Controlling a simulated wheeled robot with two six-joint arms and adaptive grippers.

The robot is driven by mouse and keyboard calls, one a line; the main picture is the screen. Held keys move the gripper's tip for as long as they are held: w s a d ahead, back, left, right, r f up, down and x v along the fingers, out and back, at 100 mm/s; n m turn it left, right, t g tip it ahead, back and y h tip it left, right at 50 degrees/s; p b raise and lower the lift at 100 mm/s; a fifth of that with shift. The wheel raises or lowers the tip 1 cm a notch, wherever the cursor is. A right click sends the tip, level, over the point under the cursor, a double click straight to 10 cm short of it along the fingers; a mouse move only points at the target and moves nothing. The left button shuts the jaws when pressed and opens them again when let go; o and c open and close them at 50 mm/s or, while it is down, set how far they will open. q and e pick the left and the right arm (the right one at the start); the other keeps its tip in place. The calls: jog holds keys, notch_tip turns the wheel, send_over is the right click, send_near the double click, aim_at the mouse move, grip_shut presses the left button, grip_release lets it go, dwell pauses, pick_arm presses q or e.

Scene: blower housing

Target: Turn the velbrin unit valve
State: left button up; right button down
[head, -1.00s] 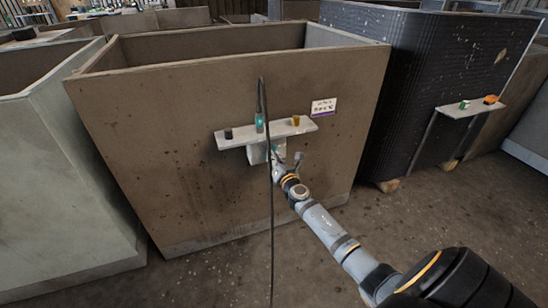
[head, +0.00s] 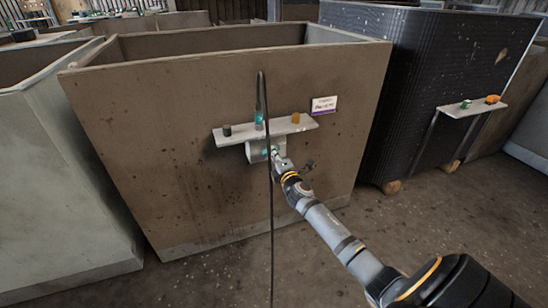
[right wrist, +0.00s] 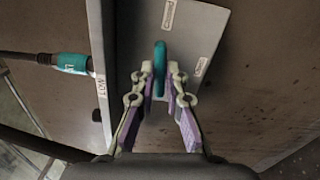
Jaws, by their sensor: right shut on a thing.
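The valve handle (right wrist: 159,68) is a teal, rounded piece on a pale grey plate (right wrist: 190,35) in the right wrist view. The gripper partly hides the unit's face. My left gripper is not in view.
The shelf (head: 232,136) on the brown bin (head: 160,170) holds a black knob (head: 227,130), a teal-sleeved plug (head: 259,121) and an orange piece (head: 295,118). A black cable (head: 271,230) hangs in front. A label (head: 323,105) is beside the shelf.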

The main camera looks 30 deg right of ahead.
jog(key=shift+f+m+b, duration=0.1)
jog(key=shift+m+b, duration=0.2)
jog(key=shift+m, duration=0.5)
jog(key=c, duration=1.4)
grip_release()
jog(key=v, duration=1.2)
